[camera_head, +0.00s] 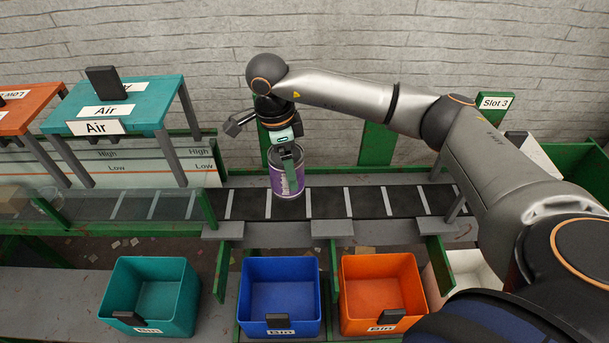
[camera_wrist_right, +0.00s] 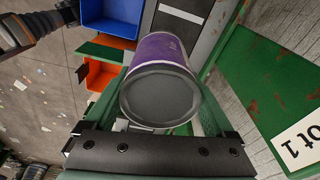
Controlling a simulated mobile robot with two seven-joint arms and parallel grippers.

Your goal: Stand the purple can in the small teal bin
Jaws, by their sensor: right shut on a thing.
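The purple can (camera_head: 287,178) is over the belt in the head view, roughly upright. My right gripper (camera_head: 289,153) comes down from above and is shut on it. In the right wrist view the can (camera_wrist_right: 160,54) shows its grey end towards the camera, between the fingers of my right gripper (camera_wrist_right: 160,105). Whether the can touches the belt is hard to tell. The small teal bin (camera_head: 190,305) stands at the front left and looks empty. My left gripper is not in view.
A blue bin (camera_head: 316,300) and an orange bin (camera_head: 414,270) stand right of the teal one, with a white bin (camera_head: 440,290) beyond. The dark belt (camera_head: 375,203) runs behind them. A teal "Air" table (camera_head: 165,97) stands at the left. Green dividers (camera_head: 222,270) separate the bins.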

